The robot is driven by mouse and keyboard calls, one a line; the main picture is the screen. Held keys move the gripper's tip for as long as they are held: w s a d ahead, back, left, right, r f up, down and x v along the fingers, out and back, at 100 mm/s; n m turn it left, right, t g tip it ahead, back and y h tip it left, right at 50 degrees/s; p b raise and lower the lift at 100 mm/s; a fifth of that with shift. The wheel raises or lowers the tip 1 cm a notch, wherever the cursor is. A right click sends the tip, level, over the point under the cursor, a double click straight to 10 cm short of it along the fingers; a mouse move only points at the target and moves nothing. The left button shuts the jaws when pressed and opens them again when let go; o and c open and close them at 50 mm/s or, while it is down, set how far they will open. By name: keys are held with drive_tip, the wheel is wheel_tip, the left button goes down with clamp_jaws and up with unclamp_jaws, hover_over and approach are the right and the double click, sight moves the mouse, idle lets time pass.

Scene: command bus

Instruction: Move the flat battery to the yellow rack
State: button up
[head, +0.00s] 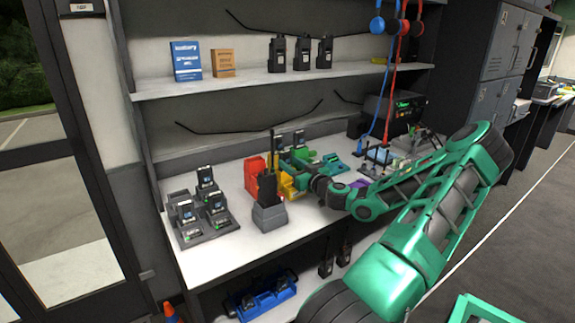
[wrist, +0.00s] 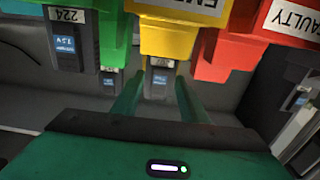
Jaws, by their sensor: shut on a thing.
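My gripper (wrist: 158,94) is shut on a small dark battery (wrist: 160,77) with a lit blue display, between its two green fingers in the wrist view. The battery is at the edge of the yellow rack (wrist: 180,38), whose label reads upside down as "EMPTY". I cannot tell whether the battery is seated in it or only touching. In the head view the yellow rack (head: 288,188) is on the counter, partly hidden by a black radio and my gripper. The held battery cannot be made out there.
The red rack (wrist: 232,50), labelled "FAULTY", and the green rack (wrist: 84,30), holding batteries, flank the yellow one. A black radio in a grey charger (head: 269,214) stands in front. Grey chargers (head: 203,230) with batteries stand left. Blue and red cords (head: 391,95) hang at right.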

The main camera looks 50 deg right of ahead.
drive_tip(key=shift+f, duration=0.2)
idle(0.6)
drive_tip(key=o, duration=1.2)
drive_tip(key=v, duration=1)
drive_tip(key=shift+s, duration=0.35)
